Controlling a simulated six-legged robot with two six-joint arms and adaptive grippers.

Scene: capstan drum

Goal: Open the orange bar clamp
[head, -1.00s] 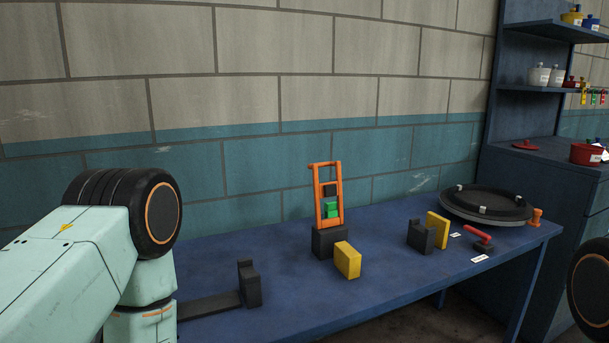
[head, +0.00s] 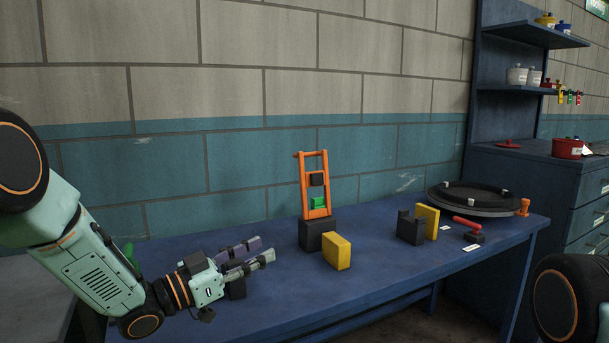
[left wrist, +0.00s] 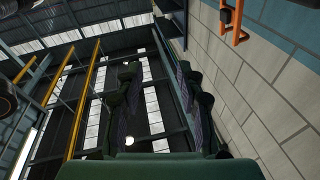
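The orange bar clamp (head: 327,180) stands upright on a black block (head: 318,235) on the blue bench. Part of an orange frame, seemingly the clamp, shows at the top right of the left wrist view (left wrist: 236,24). My left gripper (head: 265,249) is left of the clamp, apart from it, over the bench's left part. In the left wrist view its two fingers (left wrist: 160,76) stand apart with nothing between them. My right gripper is out of view.
A yellow block (head: 337,251) stands in front of the clamp's base. Further right are a black bracket (head: 410,231), another yellow block (head: 430,221), a red-handled item (head: 466,221) and a round dark turntable (head: 480,211). The bench (head: 375,270) is clear between these.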

